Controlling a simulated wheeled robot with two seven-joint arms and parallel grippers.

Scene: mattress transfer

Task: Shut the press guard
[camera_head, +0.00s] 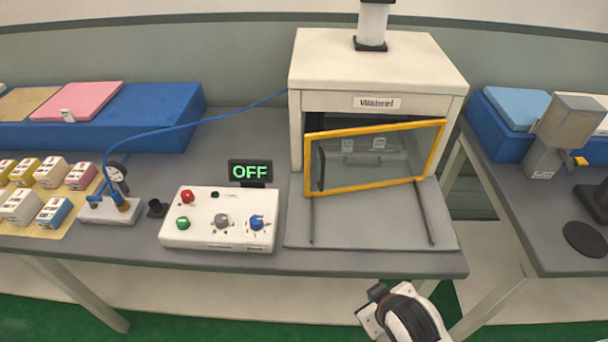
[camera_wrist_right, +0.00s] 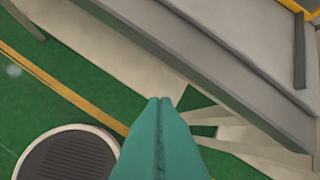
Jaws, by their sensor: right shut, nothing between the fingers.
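The press (camera_head: 380,65) is a white box with a "Wabrel" label, standing on the grey table. Its guard (camera_head: 375,158) is a clear panel in a yellow frame, tilted in front of the press opening above a grey plate with two dark rails. A corner of yellow frame (camera_wrist_right: 296,6) shows at the top right of the right wrist view. My right gripper (camera_wrist_right: 160,100) is shut and empty, over the floor in front of the table edge, apart from the guard. In the head view my right arm shows at the bottom, below the table edge. My left gripper is not in view.
A white control box (camera_head: 220,218) with knobs and an OFF display (camera_head: 250,171) stand left of the press. A pressure gauge unit (camera_head: 112,205) with a blue hose is further left. The table edge (camera_wrist_right: 215,65) lies beside my right gripper. Another table (camera_head: 545,220) stands at right.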

